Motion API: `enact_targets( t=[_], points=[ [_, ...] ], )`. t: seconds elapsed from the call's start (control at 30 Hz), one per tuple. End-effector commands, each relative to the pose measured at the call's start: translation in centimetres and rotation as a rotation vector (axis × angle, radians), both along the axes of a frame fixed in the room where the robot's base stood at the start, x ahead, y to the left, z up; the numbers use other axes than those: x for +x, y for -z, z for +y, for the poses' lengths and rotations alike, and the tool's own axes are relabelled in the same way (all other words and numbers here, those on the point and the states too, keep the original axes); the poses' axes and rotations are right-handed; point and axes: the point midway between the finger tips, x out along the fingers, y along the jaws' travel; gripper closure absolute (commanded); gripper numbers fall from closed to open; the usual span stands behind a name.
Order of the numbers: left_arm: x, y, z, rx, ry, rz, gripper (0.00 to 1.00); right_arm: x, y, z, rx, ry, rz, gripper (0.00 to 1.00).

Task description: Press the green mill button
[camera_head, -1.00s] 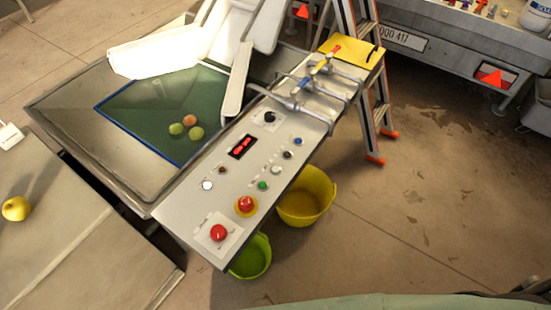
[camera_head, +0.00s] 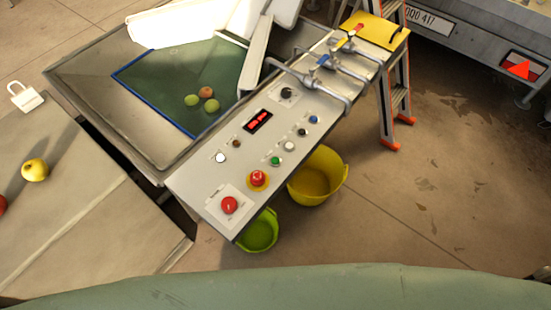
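The control panel (camera_head: 232,173) is a grey slanted plate in the middle of the head view. The green button (camera_head: 276,160) sits on it, right of centre, between a white button (camera_head: 290,146) and the red emergency stop (camera_head: 257,179) on its yellow ring. A larger red button (camera_head: 229,205) is at the panel's near end. A red lit display (camera_head: 258,121) is above the green button. Nothing covers the green button. Neither of my grippers is in view.
A yellow bucket (camera_head: 326,182) and a green bucket (camera_head: 260,234) stand below the panel's right side. Pipes with valves (camera_head: 318,75) cross its far end. A stepladder (camera_head: 390,108) stands beyond. A table (camera_head: 75,215) with a yellow apple (camera_head: 35,170) is at left. A green surface (camera_head: 320,288) fills the bottom edge.

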Motion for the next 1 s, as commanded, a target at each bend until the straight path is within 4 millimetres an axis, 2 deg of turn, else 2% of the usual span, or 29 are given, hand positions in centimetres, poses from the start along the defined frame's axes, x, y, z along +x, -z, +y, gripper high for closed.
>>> enact_targets(
  t=[0.07,0.53,1.0],
  points=[
    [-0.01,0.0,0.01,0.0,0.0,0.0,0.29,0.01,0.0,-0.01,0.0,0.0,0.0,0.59],
    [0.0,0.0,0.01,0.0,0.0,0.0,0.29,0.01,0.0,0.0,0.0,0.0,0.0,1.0],
    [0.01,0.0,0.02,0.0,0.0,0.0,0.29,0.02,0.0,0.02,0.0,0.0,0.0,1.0]
  ],
)
